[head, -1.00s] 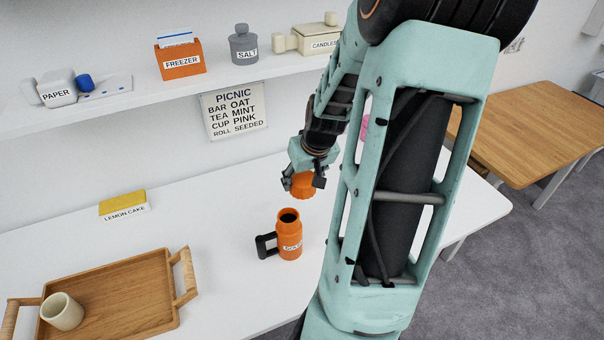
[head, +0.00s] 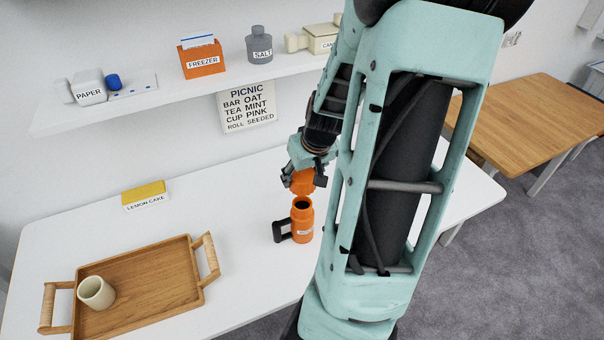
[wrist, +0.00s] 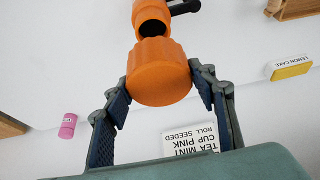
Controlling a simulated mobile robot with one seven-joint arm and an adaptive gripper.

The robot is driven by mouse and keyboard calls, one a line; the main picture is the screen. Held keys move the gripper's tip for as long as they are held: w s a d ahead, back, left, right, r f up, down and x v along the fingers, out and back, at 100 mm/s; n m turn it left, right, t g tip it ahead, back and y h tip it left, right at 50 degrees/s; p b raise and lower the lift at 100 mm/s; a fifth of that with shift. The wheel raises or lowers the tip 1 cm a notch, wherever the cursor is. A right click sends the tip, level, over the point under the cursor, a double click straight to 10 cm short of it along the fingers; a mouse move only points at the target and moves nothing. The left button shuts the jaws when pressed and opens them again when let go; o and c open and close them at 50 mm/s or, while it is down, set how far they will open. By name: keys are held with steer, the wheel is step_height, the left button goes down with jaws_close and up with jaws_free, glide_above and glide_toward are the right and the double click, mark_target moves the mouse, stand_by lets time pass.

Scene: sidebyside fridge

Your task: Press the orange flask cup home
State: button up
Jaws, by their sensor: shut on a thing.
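My gripper (head: 306,181) is shut on the orange flask cup (head: 302,184), which also shows between the fingers in the wrist view (wrist: 158,74). The orange flask (head: 302,224) stands upright on the white table, with a black handle on its left and a dark open mouth. In the head view the cup is just above and slightly behind the flask's mouth. In the wrist view the flask (wrist: 150,12) is partly hidden behind the cup, and part of its dark mouth shows beside the cup. I cannot tell whether they touch.
A wooden tray (head: 190,303) with a cream cup (head: 96,292) stands at the left. A yellow lemon cake box (head: 145,194) is at the back. A shelf (head: 150,108) holds several items above. A pink thing (wrist: 67,126) shows in the wrist view. The table around the flask is clear.

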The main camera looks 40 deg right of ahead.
mark_target(309, 190)
steer(key=shift+f, duration=0.1)
steer(key=shift+f+b, duration=2.3)
steer(key=shift+f, duration=0.5)
steer(key=shift+f, duration=2.65)
stand_by(0.5)
steer(key=o, duration=1.1)
steer(key=shift+c, duration=0.2)
steer(key=shift+r, duration=0.1)
steer(key=v, duration=1)
steer(key=shift+s+d+r, duration=0.1)
steer(key=shift+s+r, duration=0.1)
steer(key=shift+r, duration=0.1)
steer(key=shift+s+r, duration=0.2)
steer(key=shift+r, duration=0.35)
